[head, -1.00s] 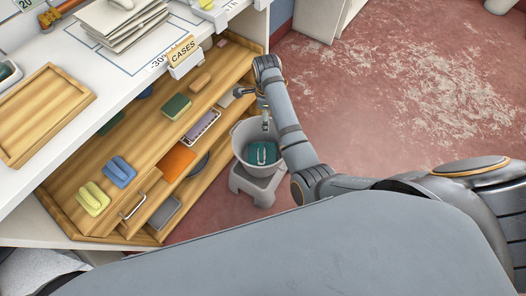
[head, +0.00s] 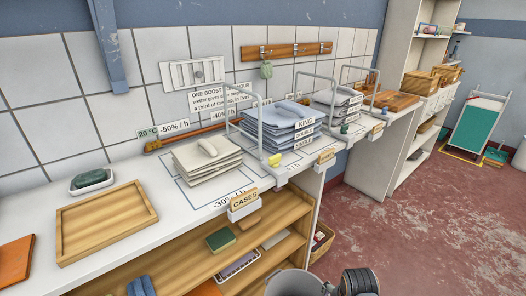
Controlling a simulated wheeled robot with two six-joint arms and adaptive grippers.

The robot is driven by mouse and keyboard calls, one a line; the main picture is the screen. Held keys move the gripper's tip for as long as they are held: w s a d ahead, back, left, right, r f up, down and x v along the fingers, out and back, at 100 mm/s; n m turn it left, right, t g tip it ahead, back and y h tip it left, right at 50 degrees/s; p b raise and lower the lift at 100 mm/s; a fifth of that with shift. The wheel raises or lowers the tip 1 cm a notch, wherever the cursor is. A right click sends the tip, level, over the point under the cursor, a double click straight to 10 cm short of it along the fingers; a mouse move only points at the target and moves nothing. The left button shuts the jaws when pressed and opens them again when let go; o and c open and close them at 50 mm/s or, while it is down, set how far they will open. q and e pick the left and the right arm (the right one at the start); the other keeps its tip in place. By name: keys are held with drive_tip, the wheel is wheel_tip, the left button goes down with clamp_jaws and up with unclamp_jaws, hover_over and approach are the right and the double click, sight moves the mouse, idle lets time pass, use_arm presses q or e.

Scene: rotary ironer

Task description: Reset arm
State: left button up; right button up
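Part of my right arm (head: 358,283), dark and ribbed, shows at the bottom edge of the head view. A small grey piece beside it, at the grey bucket's right rim, may be part of my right gripper; its fingers cannot be made out. The grey bucket (head: 287,284) is cut off by the bottom edge, so its contents are hidden. My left arm and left gripper are out of view.
A white counter holds an empty wooden tray (head: 104,222), a green soap in a dish (head: 91,180), cream folded cloths (head: 207,158) and blue folded stacks (head: 291,124). Wooden shelves (head: 190,272) lie below. Red floor (head: 410,240) is open at the right.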

drive_tip(key=s+d+r+n+t, duration=0.2)
drive_tip(key=s+r+n, duration=0.4)
drive_tip(key=s+n, duration=0.5)
wheel_tip(320, 180, down, 16)
drive_tip(key=d+g+p, duration=0.1)
drive_tip(key=d+p, duration=0.1)
drive_tip(key=p, duration=0.8)
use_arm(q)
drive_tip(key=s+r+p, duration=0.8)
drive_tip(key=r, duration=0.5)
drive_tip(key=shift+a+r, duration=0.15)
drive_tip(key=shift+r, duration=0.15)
use_arm(e)
drive_tip(key=s+f, duration=0.4)
drive_tip(key=s, duration=0.5)
drive_tip(key=s+d+f+g, duration=0.1)
drive_tip(key=s+f, duration=0.4)
drive_tip(key=s, duration=0.5)
drive_tip(key=shift+s+d+g, duration=0.15)
drive_tip(key=shift+s+g, duration=0.15)
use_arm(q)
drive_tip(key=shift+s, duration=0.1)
